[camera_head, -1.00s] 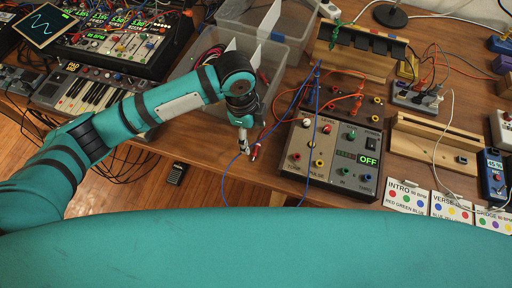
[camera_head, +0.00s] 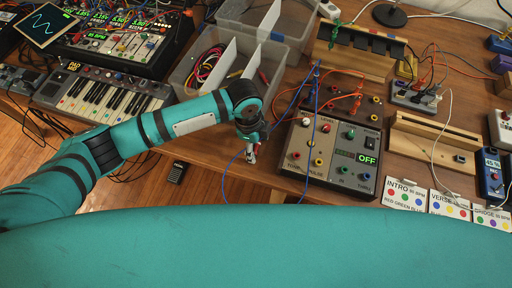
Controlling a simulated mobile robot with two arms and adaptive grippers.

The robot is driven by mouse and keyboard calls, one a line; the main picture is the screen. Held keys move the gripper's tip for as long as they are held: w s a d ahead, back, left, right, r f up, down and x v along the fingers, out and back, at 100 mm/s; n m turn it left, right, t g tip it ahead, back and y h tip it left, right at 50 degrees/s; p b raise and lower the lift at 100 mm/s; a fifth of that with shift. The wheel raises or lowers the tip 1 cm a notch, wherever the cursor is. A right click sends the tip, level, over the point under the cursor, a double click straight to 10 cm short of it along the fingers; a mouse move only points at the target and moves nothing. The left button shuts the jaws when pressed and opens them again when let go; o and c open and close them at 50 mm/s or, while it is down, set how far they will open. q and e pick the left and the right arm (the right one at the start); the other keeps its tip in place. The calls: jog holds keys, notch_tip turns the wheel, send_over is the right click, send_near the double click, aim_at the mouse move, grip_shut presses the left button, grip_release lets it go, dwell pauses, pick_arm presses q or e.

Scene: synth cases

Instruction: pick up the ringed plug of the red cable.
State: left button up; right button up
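My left arm reaches in from the left. Its gripper (camera_head: 252,158) points down at the table's front edge, just left of the grey LEVEL box. A small red and pale plug-like piece shows at the fingertips. The fingers are too small and overlapped to show whether they are shut on it. A blue cable (camera_head: 228,172) loops beside the gripper and hangs over the edge. Red cable (camera_head: 264,77) shows in the clear divided bin (camera_head: 186,78), among other coloured cables. I cannot make out a ring on any plug. My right gripper is not in view.
The grey LEVEL box (camera_head: 343,181) with knobs and sockets stands close right of the gripper. Keyboard (camera_head: 100,98) and mixer gear stand at left. A slotted wooden stand (camera_head: 432,145) and song cards (camera_head: 405,195) are at right. Wood floor shows below the front edge.

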pick_arm(q)
jog(key=c, duration=0.4)
jog(key=shift+r, duration=0.2)
